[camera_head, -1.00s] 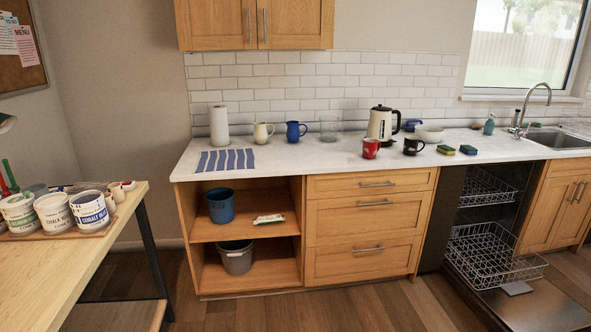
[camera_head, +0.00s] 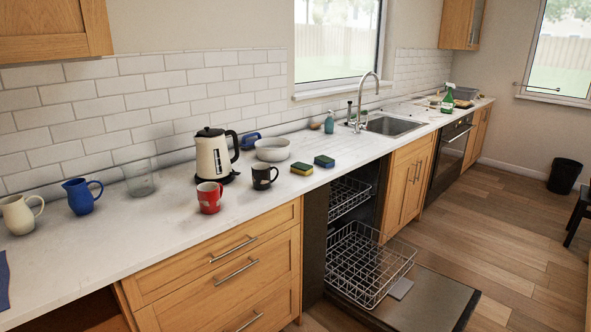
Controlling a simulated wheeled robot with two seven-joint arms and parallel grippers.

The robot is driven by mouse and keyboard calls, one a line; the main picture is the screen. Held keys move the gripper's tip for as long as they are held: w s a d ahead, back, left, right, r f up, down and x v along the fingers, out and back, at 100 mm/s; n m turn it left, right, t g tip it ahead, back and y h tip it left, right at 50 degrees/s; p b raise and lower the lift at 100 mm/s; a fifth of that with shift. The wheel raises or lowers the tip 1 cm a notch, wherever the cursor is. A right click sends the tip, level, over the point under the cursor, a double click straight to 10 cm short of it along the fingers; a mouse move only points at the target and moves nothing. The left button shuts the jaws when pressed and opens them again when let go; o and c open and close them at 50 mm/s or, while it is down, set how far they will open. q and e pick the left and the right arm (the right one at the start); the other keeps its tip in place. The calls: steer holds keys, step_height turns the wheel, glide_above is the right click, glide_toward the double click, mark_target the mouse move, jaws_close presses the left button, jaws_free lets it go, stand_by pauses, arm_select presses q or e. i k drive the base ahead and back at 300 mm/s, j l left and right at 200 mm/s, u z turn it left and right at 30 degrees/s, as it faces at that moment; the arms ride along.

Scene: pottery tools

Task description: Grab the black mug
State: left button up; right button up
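The black mug (camera_head: 262,177) stands upright on the white countertop (camera_head: 160,240), near its front edge. Its handle points to the right. A red mug (camera_head: 209,197) stands to its left, and the cream and black kettle (camera_head: 213,157) is behind and to the left. Neither of my grippers is in the head view, so I cannot see whether they are open or shut.
The dishwasher door (camera_head: 436,299) is open low, with its wire rack (camera_head: 368,262) pulled out below and right of the mug. Two sponges (camera_head: 302,169) and a white bowl (camera_head: 272,149) are near the mug.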

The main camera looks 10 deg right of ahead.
mark_target(261, 172)
steer(key=i+l+z, duration=0.1)
steer(key=i, duration=0.5)
steer(key=i+l, duration=0.15)
steer(key=i, duration=0.4)
steer(key=i+l+u, duration=0.25)
steer(key=i+u, duration=0.2)
steer(key=i+l+u, duration=0.3)
steer(key=u, duration=0.2)
steer(key=i+l+u, duration=0.25)
steer(key=l+u, duration=0.2)
steer(key=l, duration=0.2)
steer(key=i+l+u, duration=0.2)
steer(key=l+u, duration=0.25)
steer(key=l, duration=0.15)
